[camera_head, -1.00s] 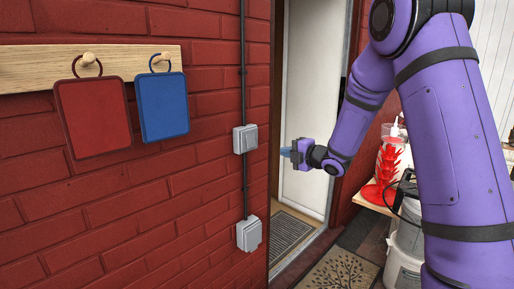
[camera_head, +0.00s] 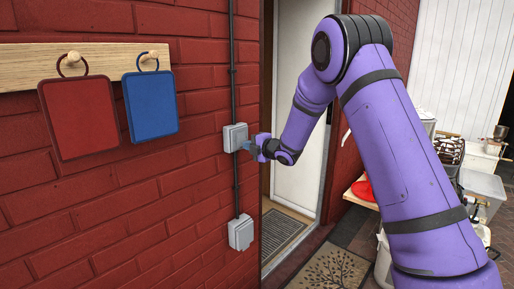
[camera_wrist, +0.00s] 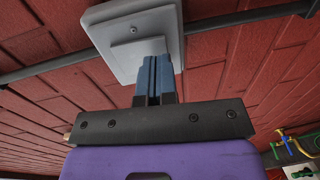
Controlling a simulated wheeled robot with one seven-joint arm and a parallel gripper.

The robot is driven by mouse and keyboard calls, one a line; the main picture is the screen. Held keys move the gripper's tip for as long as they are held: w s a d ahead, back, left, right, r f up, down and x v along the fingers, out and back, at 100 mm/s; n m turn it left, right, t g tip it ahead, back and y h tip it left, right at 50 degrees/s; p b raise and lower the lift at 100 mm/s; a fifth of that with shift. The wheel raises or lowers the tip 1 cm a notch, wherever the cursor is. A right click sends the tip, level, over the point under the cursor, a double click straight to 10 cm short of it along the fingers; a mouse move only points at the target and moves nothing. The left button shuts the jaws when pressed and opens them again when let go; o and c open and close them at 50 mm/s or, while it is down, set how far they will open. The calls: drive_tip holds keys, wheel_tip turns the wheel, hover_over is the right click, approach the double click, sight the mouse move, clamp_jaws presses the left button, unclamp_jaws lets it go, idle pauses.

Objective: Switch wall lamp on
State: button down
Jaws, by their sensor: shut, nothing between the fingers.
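A light grey switch box (camera_head: 235,137) is mounted on the red brick wall, on a dark vertical conduit. In the wrist view the switch plate (camera_wrist: 118,52) fills the top middle, with a raised rocker and a screw. My gripper (camera_head: 246,146) is at the right side of this box in the head view. In the wrist view its blue fingertips (camera_wrist: 154,64) are together and empty, at the lower edge of the rocker; I cannot tell whether they touch it. The wall lamp does not show in any view.
A second grey box (camera_head: 241,232) sits lower on the conduit. A red pad (camera_head: 79,117) and a blue pad (camera_head: 151,106) hang from pegs on a wooden rail (camera_head: 20,68). A doorway with a white door (camera_head: 299,110) is right of the conduit. Doormats (camera_head: 333,270) lie on the floor.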

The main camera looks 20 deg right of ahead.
drive_tip(key=shift+w+a, duration=0.25)
drive_tip(key=shift+w, duration=0.1)
drive_tip(key=shift+w, duration=0.2)
drive_tip(key=shift+s+f, duration=0.1)
drive_tip(key=shift+f, duration=0.05)
